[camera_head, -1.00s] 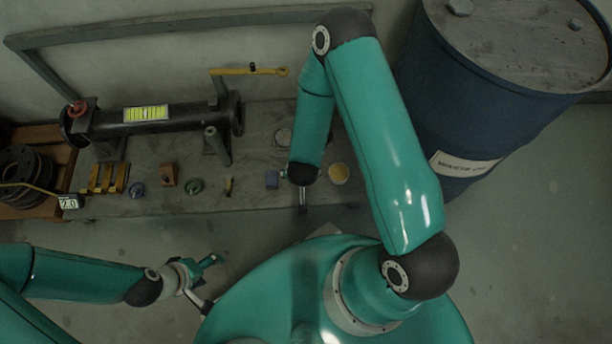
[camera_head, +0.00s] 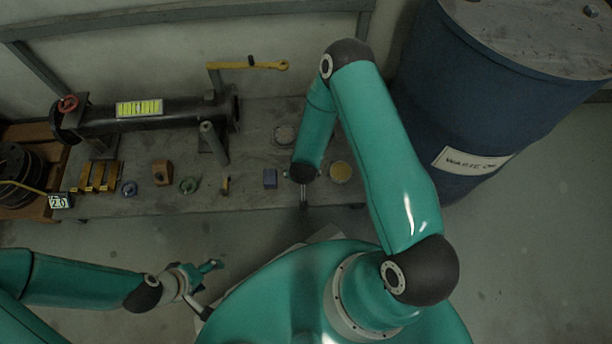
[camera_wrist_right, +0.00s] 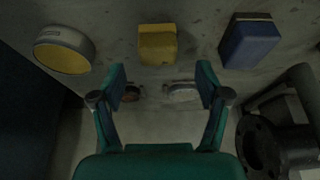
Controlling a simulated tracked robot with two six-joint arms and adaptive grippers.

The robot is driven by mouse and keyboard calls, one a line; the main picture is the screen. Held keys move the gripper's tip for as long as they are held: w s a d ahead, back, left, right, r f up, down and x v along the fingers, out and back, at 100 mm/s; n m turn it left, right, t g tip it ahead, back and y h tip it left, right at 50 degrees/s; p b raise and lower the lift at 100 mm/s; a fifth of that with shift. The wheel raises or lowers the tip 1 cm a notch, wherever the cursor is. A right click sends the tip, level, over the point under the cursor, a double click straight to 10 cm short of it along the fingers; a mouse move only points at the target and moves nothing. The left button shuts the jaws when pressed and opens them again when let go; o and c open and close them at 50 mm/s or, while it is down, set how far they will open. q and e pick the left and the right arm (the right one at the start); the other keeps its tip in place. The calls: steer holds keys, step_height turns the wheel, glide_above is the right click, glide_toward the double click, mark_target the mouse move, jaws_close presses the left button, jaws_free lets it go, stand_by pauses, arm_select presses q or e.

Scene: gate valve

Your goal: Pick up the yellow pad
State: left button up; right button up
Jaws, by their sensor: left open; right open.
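The yellow pad (camera_wrist_right: 157,45) is a small block on the bench in the right wrist view, between a round yellow-faced tin and a blue block. My right gripper (camera_wrist_right: 162,86) is open and empty, its two fingers apart just short of the pad, which lies ahead of the gap. In the head view the pad is not visible; my right arm covers the spot between the blue block and the tin. My left gripper (camera_head: 207,277) is open and empty, low on the left in the head view, away from the bench.
Several small parts lie left along the bench (camera_head: 140,207). A black pipe (camera_head: 190,118) stands behind them, and a blue waste-oil drum (camera_head: 470,110) is at the right.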

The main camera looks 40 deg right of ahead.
steer(key=x, duration=0.1)
steer(key=b+x, duration=0.2)
steer(key=x, duration=0.1)
steer(key=shift+s+f, duration=0.2)
steer(key=shift+s, duration=0.05)
steer(key=shift+r, duration=0.1)
steer(key=c, duration=1.3)
steer(key=shift+o, duration=0.2)
steer(key=shift+r, duration=0.1)
step_height(320, 180, up, 28)
steer(key=p, duration=1.2)
steer(key=shift+p, duration=0.3)
